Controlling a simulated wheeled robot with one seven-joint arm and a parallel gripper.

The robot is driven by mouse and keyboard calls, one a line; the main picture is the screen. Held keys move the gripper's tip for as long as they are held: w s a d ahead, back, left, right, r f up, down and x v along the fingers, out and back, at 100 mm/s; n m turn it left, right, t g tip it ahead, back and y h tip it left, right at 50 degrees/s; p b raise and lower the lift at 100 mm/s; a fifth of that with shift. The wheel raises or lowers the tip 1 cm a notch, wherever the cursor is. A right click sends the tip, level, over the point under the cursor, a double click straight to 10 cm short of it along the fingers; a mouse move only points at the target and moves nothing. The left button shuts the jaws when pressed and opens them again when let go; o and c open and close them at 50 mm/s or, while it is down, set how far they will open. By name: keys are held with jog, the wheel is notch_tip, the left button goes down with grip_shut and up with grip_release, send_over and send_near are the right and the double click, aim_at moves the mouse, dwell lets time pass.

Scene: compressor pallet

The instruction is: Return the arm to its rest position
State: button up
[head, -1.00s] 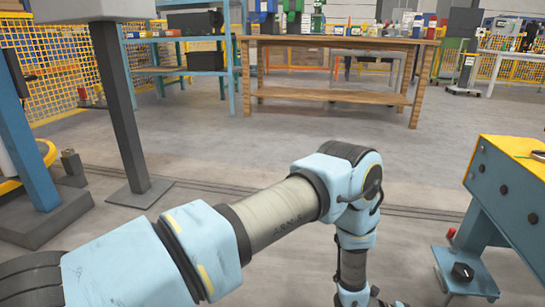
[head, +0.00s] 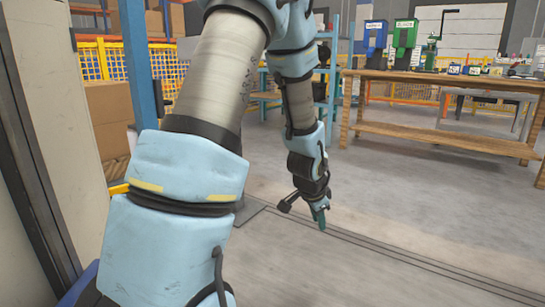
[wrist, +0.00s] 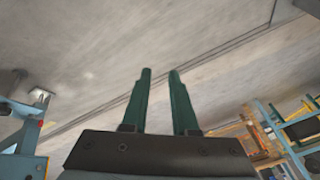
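My arm rises in the left half of the head view, bends at the top and hangs down in front. My gripper (head: 320,218) hangs at its lower end above the grey floor, pointing down. In the wrist view its two green fingers (wrist: 160,72) stand apart with a clear gap, and nothing is between them. The fingers show only as a small green tip in the head view.
A tall grey panel (head: 30,130) and a blue post (head: 138,70) stand close on the left, near my arm. Cardboard boxes (head: 108,112) are behind the post. A wooden workbench (head: 430,138) stands at the back right. The floor at the right front is clear.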

jog(key=s+a+r+n+g+y+p, duration=0.1)
jog(key=s+a+r+n, duration=0.45)
jog(key=a, duration=0.45)
jog(key=s+a+r+n+g+y+p, duration=0.1)
jog(key=s+a+r+n+g+y, duration=0.1)
jog(key=s+a+r+n, duration=0.6)
notch_tip(320, 180, up, 35)
jog(key=w+a+p, duration=0.1)
jog(key=a+p, duration=0.1)
jog(key=p, duration=3.6)
jog(key=shift+w+a+m, duration=0.15)
jog(key=shift+a+m, duration=0.05)
jog(key=shift+m, duration=0.15)
jog(key=shift+f, duration=0.1)
